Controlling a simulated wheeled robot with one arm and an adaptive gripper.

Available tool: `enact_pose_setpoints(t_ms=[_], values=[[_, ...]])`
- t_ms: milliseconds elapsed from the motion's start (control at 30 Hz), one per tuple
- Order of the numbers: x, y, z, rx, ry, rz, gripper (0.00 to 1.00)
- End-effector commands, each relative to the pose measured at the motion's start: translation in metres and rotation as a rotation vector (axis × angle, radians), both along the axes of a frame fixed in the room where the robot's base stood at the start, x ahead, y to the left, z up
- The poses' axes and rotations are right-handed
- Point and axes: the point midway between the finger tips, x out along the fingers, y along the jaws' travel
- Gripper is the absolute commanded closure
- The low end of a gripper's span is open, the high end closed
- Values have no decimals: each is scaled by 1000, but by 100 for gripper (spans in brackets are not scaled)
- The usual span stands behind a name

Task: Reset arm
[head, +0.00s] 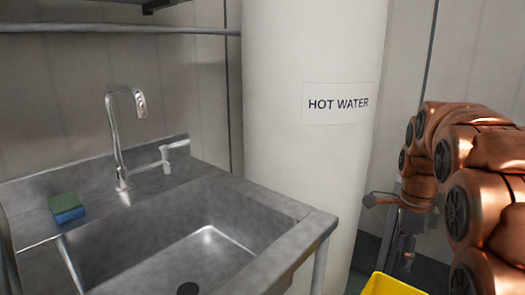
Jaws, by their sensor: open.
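My copper-coloured arm (470,150) comes in from the right edge of the head view. It is bent, with its upper links raised and its wrist (418,185) hanging down. My gripper (403,262) is small and dark grey below the wrist, pointing down in front of the pale wall, to the right of the white cylinder. It is open, and nothing shows in it. The fingers are small and hard to make out.
A white cylinder (305,190) labelled HOT WATER stands mid-view. A steel sink (215,235) with a tap (118,140) is at the left, a green and blue sponge (66,207) on its edge. A yellow object (390,287) shows below my gripper. A metal rail (110,29) runs along the top left.

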Motion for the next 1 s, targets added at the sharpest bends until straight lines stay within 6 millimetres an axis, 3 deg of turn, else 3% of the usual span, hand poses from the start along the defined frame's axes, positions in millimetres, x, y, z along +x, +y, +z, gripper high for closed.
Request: enact_pose_setpoints(t_ms=[33, 300, 600, 1000], values=[[-12, 10, 25, 7, 5, 78, 37], [-71, 50, 78, 41, 24, 523, 37], [-141, 88, 127, 87, 40, 1030, 37], [-241, 124, 175, 172, 59, 1711, 37]])
